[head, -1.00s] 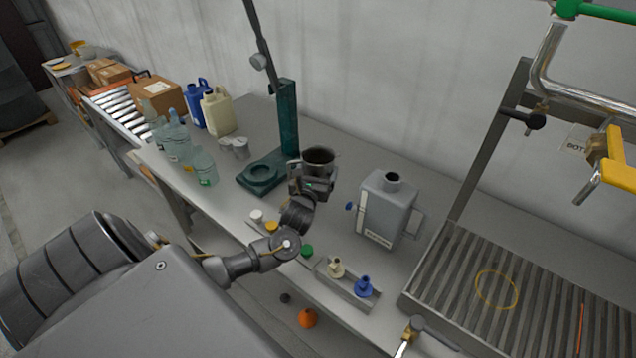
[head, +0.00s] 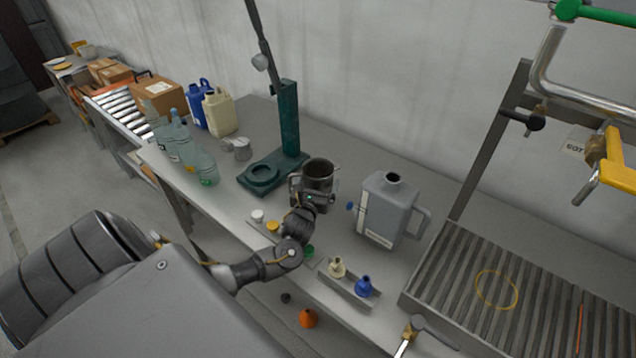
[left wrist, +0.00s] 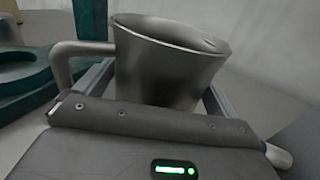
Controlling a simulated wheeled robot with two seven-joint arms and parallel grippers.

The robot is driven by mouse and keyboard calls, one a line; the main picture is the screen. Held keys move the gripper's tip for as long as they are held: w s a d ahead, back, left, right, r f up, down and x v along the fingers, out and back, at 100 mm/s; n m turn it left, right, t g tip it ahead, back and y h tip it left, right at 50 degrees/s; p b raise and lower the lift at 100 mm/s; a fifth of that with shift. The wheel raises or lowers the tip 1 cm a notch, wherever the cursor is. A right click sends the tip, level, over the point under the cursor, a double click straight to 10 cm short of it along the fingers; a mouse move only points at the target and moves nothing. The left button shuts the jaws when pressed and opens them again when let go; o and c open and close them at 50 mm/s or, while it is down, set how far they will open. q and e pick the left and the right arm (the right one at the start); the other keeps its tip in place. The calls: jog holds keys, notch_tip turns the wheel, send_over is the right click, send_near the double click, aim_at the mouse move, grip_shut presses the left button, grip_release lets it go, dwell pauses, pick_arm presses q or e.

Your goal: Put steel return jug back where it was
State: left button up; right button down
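The steel return jug (head: 318,174) is a dark metal cup, upright, between the fingers of my left gripper (head: 312,200), to the right of the green stand on the bench. In the left wrist view the jug (left wrist: 172,65) fills the middle, mouth up, its handle at the left. My left gripper (left wrist: 155,100) has a finger on each side of the jug and appears closed on it. The jug's base is hidden, so I cannot tell whether it touches the bench. My right gripper is not in view.
A grey canister (head: 388,210) stands close to the right of the jug. The green stand (head: 262,174) is at the left. Small caps (head: 272,226) and a tray with two fittings (head: 348,284) lie along the front edge. A ribbed drain grate (head: 470,265) is farther right.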

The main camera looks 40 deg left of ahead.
pick_arm(q)
jog(key=shift+o, duration=0.2)
jog(key=shift+r, duration=0.1)
jog(key=shift+s+d, duration=0.1)
jog(key=shift+s, duration=0.05)
jog(key=b+v, duration=0.1)
jog(key=v, duration=0.6)
jog(key=shift+s, duration=0.1)
